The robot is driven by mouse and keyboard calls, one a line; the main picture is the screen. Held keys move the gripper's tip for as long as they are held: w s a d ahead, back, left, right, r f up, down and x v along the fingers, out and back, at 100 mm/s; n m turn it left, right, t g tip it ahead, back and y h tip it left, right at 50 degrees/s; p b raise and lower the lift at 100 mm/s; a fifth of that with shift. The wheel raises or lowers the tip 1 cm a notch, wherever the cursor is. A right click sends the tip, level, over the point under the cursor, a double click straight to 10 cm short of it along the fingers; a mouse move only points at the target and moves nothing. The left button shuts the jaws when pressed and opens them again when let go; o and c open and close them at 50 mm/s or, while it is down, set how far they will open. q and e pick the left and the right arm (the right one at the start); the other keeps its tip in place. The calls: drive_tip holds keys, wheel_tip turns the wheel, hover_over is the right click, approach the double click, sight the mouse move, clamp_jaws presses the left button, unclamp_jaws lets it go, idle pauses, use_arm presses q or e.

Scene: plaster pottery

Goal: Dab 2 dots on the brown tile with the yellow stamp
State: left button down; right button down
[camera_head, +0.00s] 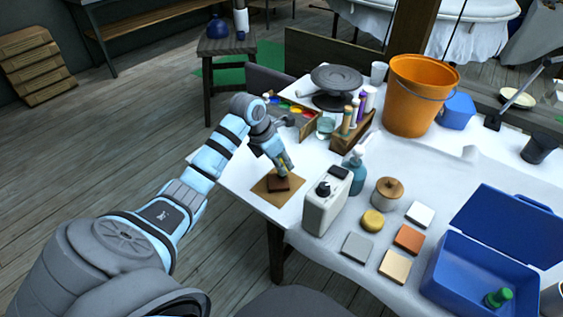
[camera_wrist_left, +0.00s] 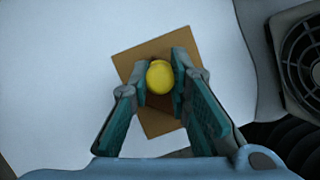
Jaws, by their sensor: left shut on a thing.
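My left gripper (camera_head: 284,169) is shut on the yellow stamp (camera_wrist_left: 160,77). In the left wrist view its rounded yellow top shows between the two fingers. In the head view the gripper points down over the small brown tile (camera_head: 285,184), which lies on a tan square mat (camera_head: 263,188) near the table's left edge. The mat also shows in the wrist view (camera_wrist_left: 139,65). The stamp's lower end is hidden, so I cannot tell whether it touches the tile. No dots can be made out on the tile. My right gripper is not in view.
A cream box-shaped device (camera_head: 324,210) stands close right of the mat. A paint box (camera_head: 295,119) and a wooden bottle rack (camera_head: 352,134) stand behind. Loose tiles (camera_head: 408,238), a yellow round piece (camera_head: 372,220) and an open blue box (camera_head: 470,275) lie further right.

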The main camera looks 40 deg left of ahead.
sight(281, 160)
use_arm(q)
drive_tip(key=shift+f, duration=0.3)
drive_tip(key=shift+r, duration=0.1)
idle(0.6)
wheel_tip(281, 160, up, 5)
drive_tip(key=p, duration=0.3)
drive_tip(key=shift+p, duration=0.4)
drive_tip(key=shift+f, duration=0.25)
drive_tip(key=shift+f, duration=0.15)
drive_tip(key=shift+f+b, duration=1.6)
drive_tip(key=shift+f, duration=0.3)
drive_tip(key=shift+f, duration=0.3)
